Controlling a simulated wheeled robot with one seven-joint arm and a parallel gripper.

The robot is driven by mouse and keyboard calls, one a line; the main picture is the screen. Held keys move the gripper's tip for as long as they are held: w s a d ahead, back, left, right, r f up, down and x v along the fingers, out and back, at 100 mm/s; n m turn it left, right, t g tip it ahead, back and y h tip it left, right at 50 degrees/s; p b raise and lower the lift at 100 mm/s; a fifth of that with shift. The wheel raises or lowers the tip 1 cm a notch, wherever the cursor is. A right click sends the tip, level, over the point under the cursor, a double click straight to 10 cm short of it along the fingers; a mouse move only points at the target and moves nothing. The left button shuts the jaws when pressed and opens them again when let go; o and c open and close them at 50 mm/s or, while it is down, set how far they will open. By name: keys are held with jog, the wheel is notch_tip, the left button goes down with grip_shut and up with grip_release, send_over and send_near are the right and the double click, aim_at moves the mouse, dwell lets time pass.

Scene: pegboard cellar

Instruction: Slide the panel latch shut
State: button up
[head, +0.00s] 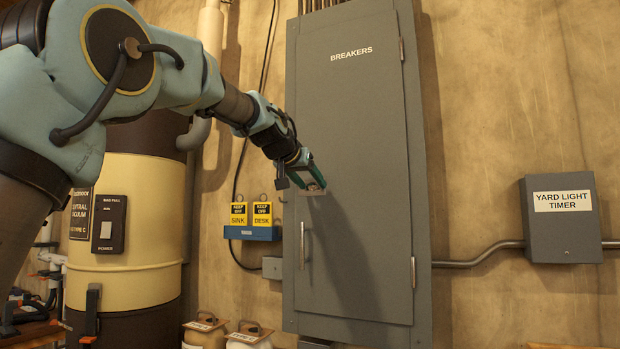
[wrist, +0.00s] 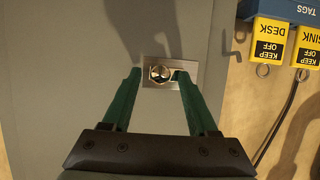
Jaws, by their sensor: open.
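The grey breaker panel (head: 355,130) stands on the wall with its door closed, lettered BREAKERS. The panel latch (wrist: 160,72) shows in the wrist view as a silver plate with a round metal knob. My gripper (wrist: 158,76) is open, with one green finger on each side of the knob. The right finger overlaps the plate; whether either finger touches the knob I cannot tell. In the head view my gripper (head: 312,180) is at the door's left edge, and the latch (head: 315,192) is mostly hidden behind it. The latch's slide position is unclear.
A vertical door handle (head: 302,245) is below the latch. A blue tag rack (head: 252,233) with yellow KEEP OFF tags hangs to the left. A cream and black vacuum canister (head: 125,215) stands further left. A yard light timer box (head: 562,218) is at right.

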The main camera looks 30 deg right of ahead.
jog(key=shift+d, duration=0.1)
jog(key=shift+c, duration=0.3)
grip_shut()
dwell(1.1)
